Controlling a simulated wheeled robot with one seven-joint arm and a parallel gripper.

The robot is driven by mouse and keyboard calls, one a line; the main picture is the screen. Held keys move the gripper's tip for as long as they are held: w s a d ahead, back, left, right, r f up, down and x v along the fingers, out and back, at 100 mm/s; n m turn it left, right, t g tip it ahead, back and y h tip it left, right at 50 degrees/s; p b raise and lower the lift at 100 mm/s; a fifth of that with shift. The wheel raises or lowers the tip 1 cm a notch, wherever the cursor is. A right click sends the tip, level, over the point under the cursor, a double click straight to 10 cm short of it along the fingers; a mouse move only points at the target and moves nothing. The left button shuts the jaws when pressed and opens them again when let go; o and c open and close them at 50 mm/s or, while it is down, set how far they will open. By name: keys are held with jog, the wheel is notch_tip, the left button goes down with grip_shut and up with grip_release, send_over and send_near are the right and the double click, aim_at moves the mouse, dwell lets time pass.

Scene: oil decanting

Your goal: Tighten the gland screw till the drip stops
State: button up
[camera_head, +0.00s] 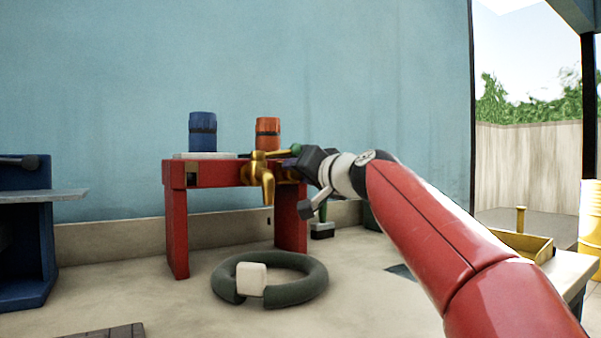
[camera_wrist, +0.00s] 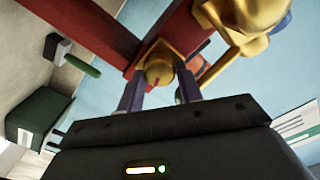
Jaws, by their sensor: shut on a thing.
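The brass tap (camera_head: 262,178) juts from the front of the red bench (camera_head: 176,230); part of it shows large at the top of the wrist view (camera_wrist: 245,22). The gland screw (camera_wrist: 159,73) is a round brass head with a small red mark, set in a brass collar. My gripper (camera_wrist: 160,84) has its two purple-grey fingers closed on either side of this head. In the head view my gripper (camera_head: 296,165) reaches the tap from the right, and the screw is hard to make out there. I see no drip in either view.
A blue barrel (camera_head: 203,132) and an orange barrel (camera_head: 268,133) stand above the bench. A green-tipped lever (camera_head: 296,149) is close to my gripper. A dark ring (camera_head: 312,290) with a pale block (camera_head: 251,279) lies on the floor in front. A yellow tray (camera_head: 525,245) is at right.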

jog(key=o, duration=1)
jog(key=b+v, duration=0.3)
jog(key=v, duration=0.4)
jog(key=shift+s+d, duration=0.25)
jog(key=shift+s, duration=0.1)
